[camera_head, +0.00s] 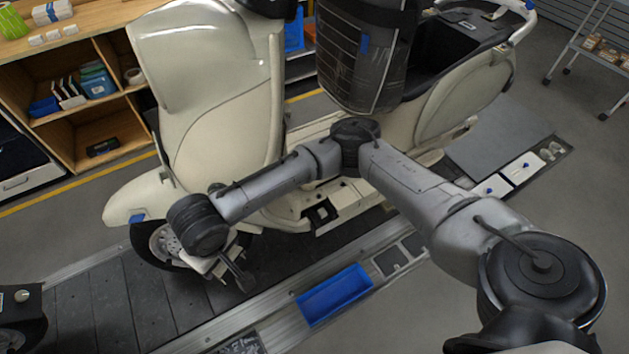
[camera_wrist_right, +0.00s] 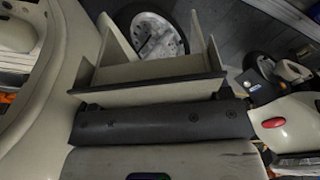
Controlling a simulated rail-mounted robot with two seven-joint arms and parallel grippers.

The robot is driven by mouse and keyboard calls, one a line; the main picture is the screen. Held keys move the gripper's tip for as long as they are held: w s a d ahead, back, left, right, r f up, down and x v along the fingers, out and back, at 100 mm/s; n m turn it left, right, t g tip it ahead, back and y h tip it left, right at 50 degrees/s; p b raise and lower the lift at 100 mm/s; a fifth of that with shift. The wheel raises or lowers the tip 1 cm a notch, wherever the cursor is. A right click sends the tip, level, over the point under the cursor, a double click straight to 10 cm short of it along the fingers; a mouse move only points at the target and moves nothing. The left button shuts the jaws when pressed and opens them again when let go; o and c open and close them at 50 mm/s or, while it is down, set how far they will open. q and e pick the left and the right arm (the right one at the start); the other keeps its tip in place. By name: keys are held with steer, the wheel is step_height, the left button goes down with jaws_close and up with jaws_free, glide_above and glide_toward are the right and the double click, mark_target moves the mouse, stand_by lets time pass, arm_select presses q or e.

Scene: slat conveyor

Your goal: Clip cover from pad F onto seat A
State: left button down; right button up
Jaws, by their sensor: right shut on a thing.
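My right arm reaches in from the right in the head view. Its gripper (camera_head: 228,274) hangs low beside the front wheel of a cream scooter (camera_head: 205,80). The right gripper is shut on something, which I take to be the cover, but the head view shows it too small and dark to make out. In the right wrist view, two upright pieces of the gripper (camera_wrist_right: 160,55) flank pale surfaces above a dark bar, and I cannot tell cover from gripper there. Pad F and seat A show no readable label. My left gripper is not in view.
A blue tray (camera_head: 335,295) lies on the conveyor's near rail (camera_head: 240,318). White items (camera_head: 494,186) lie on a dark strip at right. A wooden shelf (camera_head: 105,118) stands at left.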

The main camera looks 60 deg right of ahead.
arm_select(q)
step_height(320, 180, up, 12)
steer(key=p, duration=1)
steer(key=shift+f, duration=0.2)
arm_select(e)
steer(key=s+d+f+n, duration=0.1)
steer(key=d+f+n, duration=0.3)
steer(key=d, duration=0.7)
steer(key=s+d+f+n+y, duration=0.1)
steer(key=d+f+n, duration=0.3)
steer(key=d, duration=0.7)
steer(key=s+d+f+n+g, duration=0.1)
steer(key=s+d+f+n, duration=0.2)
steer(key=d+f, duration=0.4)
steer(key=d+n, duration=0.1)
steer(key=d, duration=0.3)
steer(key=shift+s+d+y, duration=0.25)
steer(key=shift+d+y, duration=0.05)
steer(key=shift+d, duration=0.1)
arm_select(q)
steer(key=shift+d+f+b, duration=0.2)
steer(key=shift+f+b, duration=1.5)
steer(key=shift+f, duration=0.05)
arm_select(e)
steer(key=shift+f, duration=1.9)
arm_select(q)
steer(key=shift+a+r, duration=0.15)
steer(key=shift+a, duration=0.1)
